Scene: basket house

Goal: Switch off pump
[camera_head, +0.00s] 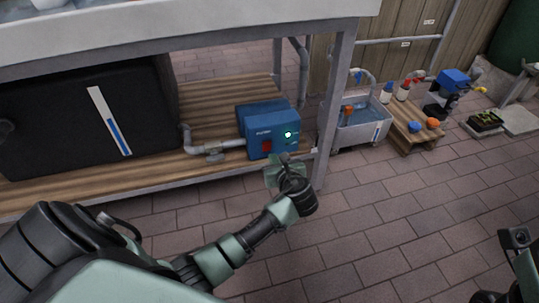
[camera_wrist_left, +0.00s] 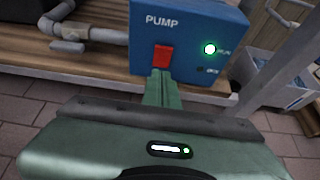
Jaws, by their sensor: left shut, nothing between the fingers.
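The blue pump box (camera_head: 256,116) sits on the wooden lower shelf, and its front, marked PUMP, fills the top of the left wrist view (camera_wrist_left: 190,22). A red rocker switch (camera_wrist_left: 163,57) is on its front; the switch also shows in the head view (camera_head: 266,146). A round green light (camera_wrist_left: 210,49) right of the switch is lit. A smaller light below it looks dark. My left gripper (camera_wrist_left: 160,78) is shut and empty, its fingertips just under the switch; I cannot tell if they touch it. The head view shows this gripper (camera_head: 284,163) before the pump.
A grey pipe (camera_head: 217,147) with a valve joins the pump's left side. A black tank (camera_head: 60,120) with a level strip stands further left. The table leg (camera_head: 335,110) rises right of the pump. A water tub (camera_head: 362,128) stands beyond it. The paved floor in front is clear.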

